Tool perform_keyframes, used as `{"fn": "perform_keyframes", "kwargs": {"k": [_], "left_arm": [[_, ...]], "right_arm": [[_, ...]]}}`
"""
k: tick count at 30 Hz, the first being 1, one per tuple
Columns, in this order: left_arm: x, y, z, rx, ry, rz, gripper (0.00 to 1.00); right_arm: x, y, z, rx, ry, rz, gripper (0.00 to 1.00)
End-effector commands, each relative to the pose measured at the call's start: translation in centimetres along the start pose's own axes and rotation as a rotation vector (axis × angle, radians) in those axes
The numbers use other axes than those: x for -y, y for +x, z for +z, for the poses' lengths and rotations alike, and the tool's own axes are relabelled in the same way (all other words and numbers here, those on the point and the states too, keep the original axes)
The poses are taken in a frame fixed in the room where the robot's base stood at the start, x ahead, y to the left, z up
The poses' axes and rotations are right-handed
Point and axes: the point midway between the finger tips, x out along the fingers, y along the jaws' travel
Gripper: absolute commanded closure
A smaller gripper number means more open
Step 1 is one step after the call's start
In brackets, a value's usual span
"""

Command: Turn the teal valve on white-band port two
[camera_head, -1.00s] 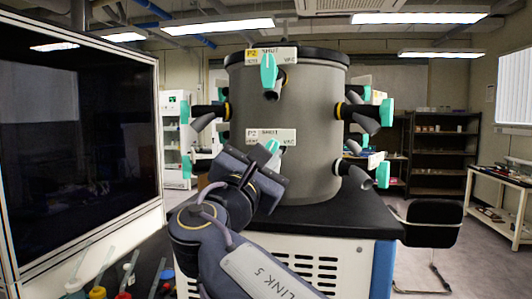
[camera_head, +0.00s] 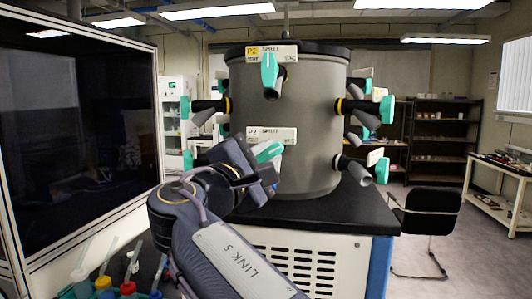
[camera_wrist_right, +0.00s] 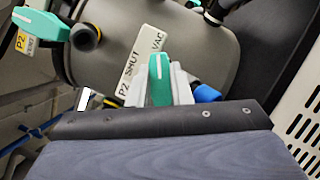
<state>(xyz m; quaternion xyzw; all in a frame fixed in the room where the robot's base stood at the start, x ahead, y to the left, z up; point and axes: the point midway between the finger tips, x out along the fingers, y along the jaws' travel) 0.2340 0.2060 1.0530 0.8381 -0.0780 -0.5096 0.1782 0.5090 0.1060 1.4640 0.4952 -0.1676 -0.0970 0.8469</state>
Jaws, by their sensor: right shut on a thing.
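The grey drum (camera_head: 312,130) carries several ports with teal valves. The lower front port has a white label (camera_head: 262,132) reading P2 SHUT, and its teal valve (camera_head: 268,151) is partly hidden behind my right gripper (camera_head: 267,163). In the right wrist view, the teal valve (camera_wrist_right: 159,82) sits between the pale fingers of my right gripper (camera_wrist_right: 165,88), which is shut on it. The handle is tilted from the SHUT mark toward the VAC side of the white label (camera_wrist_right: 143,62). My left gripper is not in view.
A yellow-labelled P2 port with another teal valve (camera_head: 269,72) is directly above. More side ports stick out left and right. A dark-windowed cabinet (camera_head: 75,140) stands at the left; small coloured-cap bottles (camera_head: 127,287) are below.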

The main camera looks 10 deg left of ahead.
Motion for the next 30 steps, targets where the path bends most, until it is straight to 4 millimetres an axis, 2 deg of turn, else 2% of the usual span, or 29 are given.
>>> {"fn": "perform_keyframes", "kwargs": {"k": [11, 12, 16, 25, 30], "left_arm": [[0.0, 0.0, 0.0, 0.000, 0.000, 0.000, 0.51], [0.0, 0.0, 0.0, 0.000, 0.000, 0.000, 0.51], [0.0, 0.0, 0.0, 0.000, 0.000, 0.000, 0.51], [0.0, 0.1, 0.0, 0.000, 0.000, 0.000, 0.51], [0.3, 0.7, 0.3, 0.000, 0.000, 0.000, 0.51]], "right_arm": [[0.1, 0.0, -0.1, -0.002, 0.006, -0.004, 1.00], [0.1, 0.0, -0.1, -0.002, 0.005, -0.004, 0.78], [0.1, 0.0, -0.1, -0.002, 0.005, -0.003, 0.61], [0.0, -0.2, 0.0, -0.001, 0.004, -0.002, 0.60], [0.1, -2.1, -0.2, -0.003, 0.005, 0.000, 0.60]]}}
